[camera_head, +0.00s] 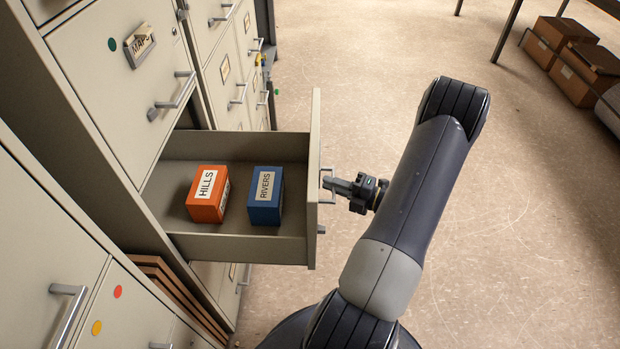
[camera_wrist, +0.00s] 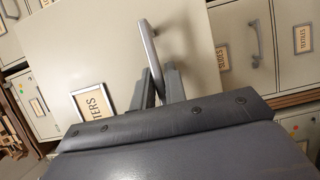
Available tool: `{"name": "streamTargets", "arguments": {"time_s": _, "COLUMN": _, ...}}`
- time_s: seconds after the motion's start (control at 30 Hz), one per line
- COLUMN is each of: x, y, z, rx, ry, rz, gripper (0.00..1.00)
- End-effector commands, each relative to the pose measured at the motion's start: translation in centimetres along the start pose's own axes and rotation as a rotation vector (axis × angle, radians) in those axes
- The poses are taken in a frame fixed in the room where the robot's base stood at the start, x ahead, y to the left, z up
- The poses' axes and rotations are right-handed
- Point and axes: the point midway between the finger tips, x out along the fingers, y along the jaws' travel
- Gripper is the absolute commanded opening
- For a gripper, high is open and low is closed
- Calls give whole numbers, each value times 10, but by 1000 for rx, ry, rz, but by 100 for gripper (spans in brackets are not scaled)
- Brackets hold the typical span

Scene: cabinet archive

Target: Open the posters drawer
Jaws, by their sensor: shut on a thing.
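The posters drawer (camera_head: 250,245) is pulled well out of its cabinet in the head view. Its front panel also fills the middle of the wrist view (camera_wrist: 95,50), where a label (camera_wrist: 92,102) shows the letters "TERS", partly hidden by my wrist. My gripper (camera_head: 334,184) is at the outer side of the drawer front, shut on the metal drawer handle (camera_wrist: 150,50). Inside the drawer stand an orange box (camera_head: 207,194) marked HILLS and a blue box (camera_head: 265,196) marked RIVERS, apart from each other.
A closed drawer labelled MAPS (camera_head: 140,45) is above the open one. Other cabinets (camera_head: 232,75) stand behind. Brown boxes (camera_head: 560,35) sit at the top right. The floor (camera_head: 540,200) to the right of my arm is clear.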

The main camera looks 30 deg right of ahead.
Motion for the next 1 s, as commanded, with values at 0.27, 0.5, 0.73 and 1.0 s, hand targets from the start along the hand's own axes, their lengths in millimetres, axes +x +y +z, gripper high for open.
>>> {"name": "streamTargets", "arguments": {"time_s": 0.27, "x": -34, "y": 0, "z": 14, "rx": 0, "ry": -2, "rz": -2, "gripper": 0}}
{"name": "streamTargets", "arguments": {"time_s": 0.5, "x": -43, "y": -1, "z": 18, "rx": 2, "ry": -1, "rz": -1, "gripper": 0}}
{"name": "streamTargets", "arguments": {"time_s": 0.73, "x": -43, "y": -1, "z": 19, "rx": 1, "ry": -1, "rz": -1, "gripper": 0}}
{"name": "streamTargets", "arguments": {"time_s": 1.0, "x": -43, "y": -1, "z": 18, "rx": 0, "ry": -1, "rz": -1, "gripper": 26}}
